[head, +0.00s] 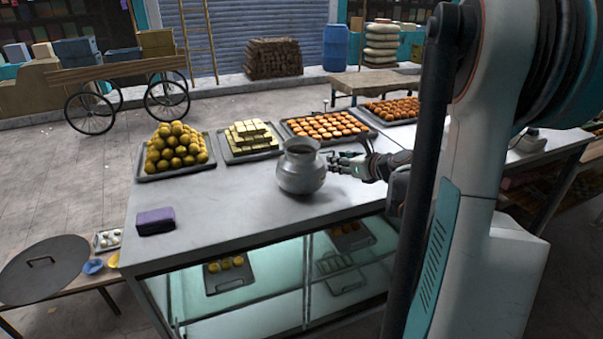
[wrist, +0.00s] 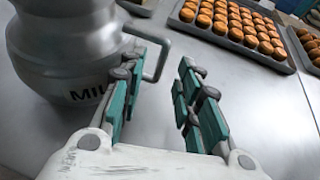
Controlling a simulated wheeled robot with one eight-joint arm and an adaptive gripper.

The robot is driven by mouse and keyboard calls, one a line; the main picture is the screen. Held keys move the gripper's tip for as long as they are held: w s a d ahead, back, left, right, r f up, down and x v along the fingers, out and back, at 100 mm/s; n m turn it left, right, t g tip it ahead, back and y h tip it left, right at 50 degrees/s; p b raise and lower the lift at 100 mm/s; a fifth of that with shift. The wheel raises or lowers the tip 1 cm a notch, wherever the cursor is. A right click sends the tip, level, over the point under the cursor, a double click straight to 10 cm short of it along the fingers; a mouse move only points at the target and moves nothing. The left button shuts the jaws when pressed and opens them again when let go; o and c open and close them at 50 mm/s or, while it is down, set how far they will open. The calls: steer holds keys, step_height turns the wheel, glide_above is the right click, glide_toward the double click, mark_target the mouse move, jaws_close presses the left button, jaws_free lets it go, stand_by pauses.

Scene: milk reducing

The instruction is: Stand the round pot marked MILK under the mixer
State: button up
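The round grey metal pot (head: 301,172) stands upright on the steel counter in the head view. In the wrist view the pot (wrist: 60,55) fills the upper left, with the letters MILK partly showing and a side handle (wrist: 164,58) sticking out to the right. My gripper (head: 345,163) is just right of the pot, low over the counter. In the wrist view its fingers (wrist: 163,70) are apart with nothing clamped between them. The left finger is beside the pot and overlaps the handle's near part; contact is unclear. I cannot make out a mixer.
Trays of round yellow sweets (head: 174,148), yellow blocks (head: 250,136) and orange sweets (head: 325,126) line the counter's back edge. A purple box (head: 155,221) lies at front left. The counter (head: 225,215) is bare left of the pot. My arm hides much of the right.

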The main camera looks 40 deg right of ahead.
steer(key=shift+x, duration=0.75)
jaws_close()
steer(key=shift+r, duration=0.1)
